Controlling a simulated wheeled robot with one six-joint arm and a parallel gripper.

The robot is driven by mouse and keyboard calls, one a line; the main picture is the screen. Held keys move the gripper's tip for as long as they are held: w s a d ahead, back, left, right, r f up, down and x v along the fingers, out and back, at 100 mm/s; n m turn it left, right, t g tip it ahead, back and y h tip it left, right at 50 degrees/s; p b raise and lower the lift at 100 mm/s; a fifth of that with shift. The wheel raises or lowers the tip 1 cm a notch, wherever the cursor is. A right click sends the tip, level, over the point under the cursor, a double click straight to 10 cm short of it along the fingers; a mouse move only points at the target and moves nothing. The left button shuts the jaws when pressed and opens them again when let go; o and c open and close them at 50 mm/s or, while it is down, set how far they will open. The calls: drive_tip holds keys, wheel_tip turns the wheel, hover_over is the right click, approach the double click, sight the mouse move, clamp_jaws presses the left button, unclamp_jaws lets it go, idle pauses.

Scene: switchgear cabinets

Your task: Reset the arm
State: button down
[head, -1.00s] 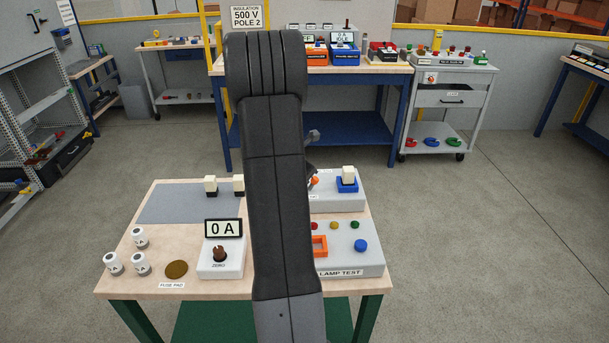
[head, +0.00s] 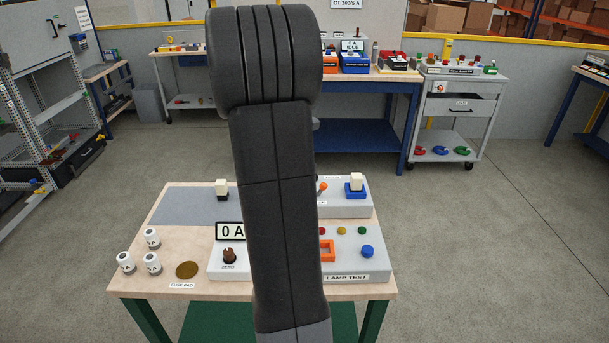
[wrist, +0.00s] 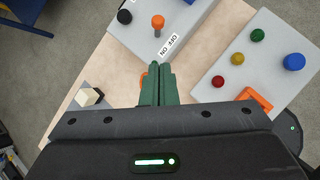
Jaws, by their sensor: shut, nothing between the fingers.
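My arm rises through the middle of the head view and hides part of the table behind it. My gripper (wrist: 159,85) shows in the wrist view, its green fingers closed together with nothing between them. It is above the wooden table (head: 200,290), apart from the things on it. Past the fingertips is a grey box with an orange-topped lever (wrist: 158,22) and an OFF/ON label. To the right is the lamp test box (wrist: 225,90), with red, yellow, green and blue knobs and an orange frame. The gripper is hidden in the head view.
Several white fuses (head: 152,238) and a brown pad (head: 187,270) are at the table's left. A 0 A display (head: 230,231) stands near the arm. A blue workbench (head: 370,135) and a grey trolley (head: 455,115) stand behind. Floor on the right is clear.

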drive_tip(key=shift+s+r, duration=0.2)
drive_tip(key=shift+r, duration=0.1)
drive_tip(key=shift+h, duration=0.3)
drive_tip(key=b+x, duration=0.1)
drive_tip(key=x, duration=0.3)
drive_tip(key=a+b+x, duration=0.1)
drive_tip(key=x, duration=0.4)
drive_tip(key=a+b+x, duration=0.1)
drive_tip(key=x, duration=0.4)
drive_tip(key=shift+w+a+f, duration=0.25)
drive_tip(key=shift+w+f, duration=0.1)
drive_tip(key=shift+f, duration=0.05)
drive_tip(key=shift+s+a+f+n+h+b, duration=0.25)
drive_tip(key=shift+s+a+n+h+b, duration=0.15)
drive_tip(key=shift+h+b, duration=0.3)
drive_tip(key=shift+w+a+f+h+b, duration=0.15)
drive_tip(key=shift+w+f+h+b, duration=0.3)
drive_tip(key=shift+b, duration=0.55)
drive_tip(key=shift+a+f+n+h+b, duration=0.25)
drive_tip(key=shift+a+n+h+b, duration=0.2)
drive_tip(key=shift+h+b, duration=0.45)
drive_tip(key=shift+a+r+t+h+b, duration=0.15)
drive_tip(key=shift+a+t+h+b, duration=0.15)
drive_tip(key=shift+b, duration=0.25)
drive_tip(key=shift+d+r, duration=0.1)
drive_tip(key=shift+r, duration=0.05)
